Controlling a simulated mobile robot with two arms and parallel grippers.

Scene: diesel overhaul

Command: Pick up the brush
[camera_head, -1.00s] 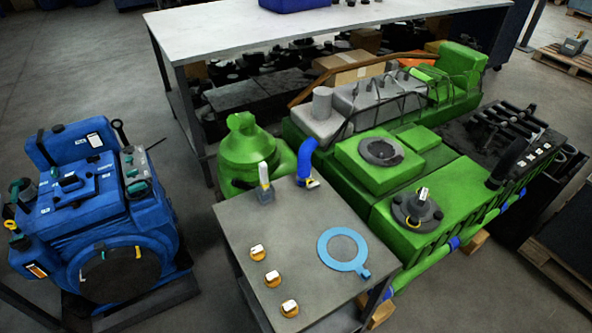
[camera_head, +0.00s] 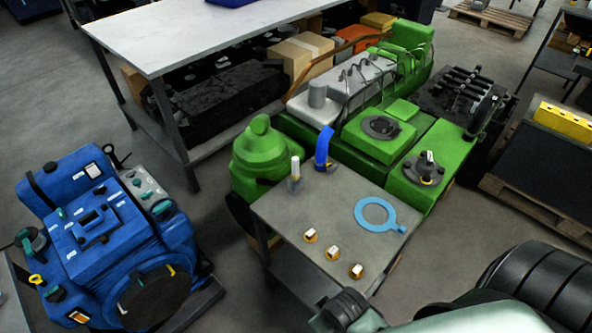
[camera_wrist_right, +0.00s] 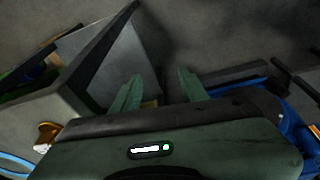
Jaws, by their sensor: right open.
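A small upright grey piece with a white top (camera_head: 295,172) stands at the back left corner of the grey table; it may be the brush, but I cannot tell for sure. A curved blue piece (camera_head: 323,148) stands beside it on the right. My right arm enters the head view at the bottom right, in front of the table. In the right wrist view my right gripper (camera_wrist_right: 159,88) is open, with nothing seen between its fingers. The table's corner is left of them there. My left gripper is not in view.
The grey table (camera_head: 283,213) also bears a light blue ring (camera_head: 361,222) and several small orange-and-white pieces (camera_head: 333,253). A green engine (camera_head: 388,155) stands behind it. A blue engine (camera_head: 95,220) stands at the left. Open floor lies between the blue engine and the table.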

